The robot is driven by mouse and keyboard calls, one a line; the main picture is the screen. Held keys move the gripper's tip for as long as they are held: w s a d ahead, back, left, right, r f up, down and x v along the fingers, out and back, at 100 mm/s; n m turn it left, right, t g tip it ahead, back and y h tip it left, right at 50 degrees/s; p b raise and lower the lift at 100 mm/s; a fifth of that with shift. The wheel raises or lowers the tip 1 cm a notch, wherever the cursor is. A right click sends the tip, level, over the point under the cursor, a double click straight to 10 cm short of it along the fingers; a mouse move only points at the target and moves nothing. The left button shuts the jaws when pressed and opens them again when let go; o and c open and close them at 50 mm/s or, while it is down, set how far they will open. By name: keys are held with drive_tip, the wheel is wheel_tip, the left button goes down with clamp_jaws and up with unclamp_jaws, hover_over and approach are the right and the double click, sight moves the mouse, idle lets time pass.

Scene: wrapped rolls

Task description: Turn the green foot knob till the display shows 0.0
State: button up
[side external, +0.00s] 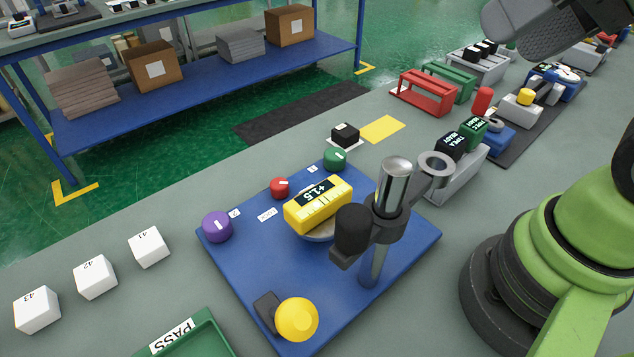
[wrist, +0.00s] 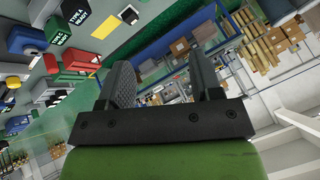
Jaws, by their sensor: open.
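The green foot knob (side external: 335,158) sits at the far corner of a blue plate (side external: 270,290), with a white mark on its top. A yellow instrument (side external: 318,206) stands on the plate, and its dark display (side external: 317,190) appears to read +1.5. A red knob (side external: 279,188) and a purple knob (side external: 217,227) sit along the plate's left edge. In the wrist view my gripper (wrist: 164,82) is open, with nothing between its fingers. In the side view only a grey part of it shows at the top right, well away from the green knob.
A metal post (side external: 374,265) with a black clamp and ring rises from the plate beside the instrument. A yellow ball-like knob (side external: 297,319) is at the near corner. White cubes (side external: 95,277) stand at left; labelled blocks (side external: 452,146) and a red rack (side external: 427,92) stand at right.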

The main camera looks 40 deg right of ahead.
drive_tip(key=shift+o, duration=0.2)
drive_tip(key=shift+o, duration=0.8)
drive_tip(key=shift+w, duration=0.1)
drive_tip(key=m+g+h, duration=0.2)
drive_tip(key=m+g, duration=0.5)
drive_tip(key=m, duration=0.5)
hover_over(334, 153)
wheel_tip(334, 153, down, 18)
wheel_tip(334, 153, down, 10)
drive_tip(key=shift+f, duration=0.25)
